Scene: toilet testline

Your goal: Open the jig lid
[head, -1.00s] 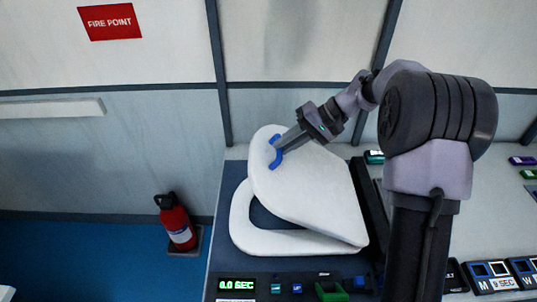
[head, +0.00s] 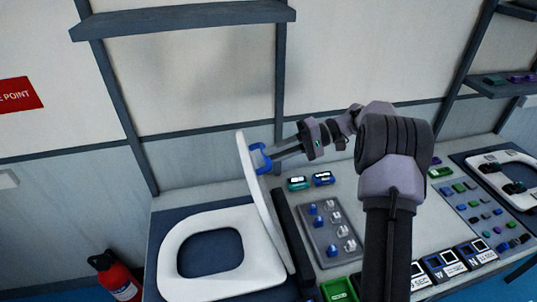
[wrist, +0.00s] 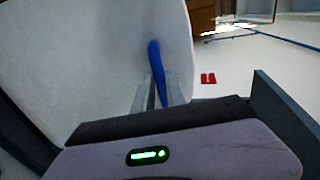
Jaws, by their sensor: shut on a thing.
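The white seat-shaped jig lid (head: 262,205) stands nearly upright, seen almost edge-on in the head view. Its broad white face fills the left of the wrist view (wrist: 90,60). A blue handle (head: 258,158) is at the lid's upper part and also shows in the wrist view (wrist: 156,65). My gripper (head: 270,160) is shut on this handle, coming from the right. In the wrist view its grey fingers (wrist: 160,93) lie on both sides of the blue handle. The white seat ring (head: 172,255) lies flat on the dark jig base, left of the lid.
A grey tray (head: 330,235) with blue and clear parts lies right of the lid, behind a dark raised bar (head: 291,222). Small green and blue devices (head: 298,183) stand behind it. A red extinguisher (head: 115,278) is at lower left. A shelf (head: 185,20) hangs above.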

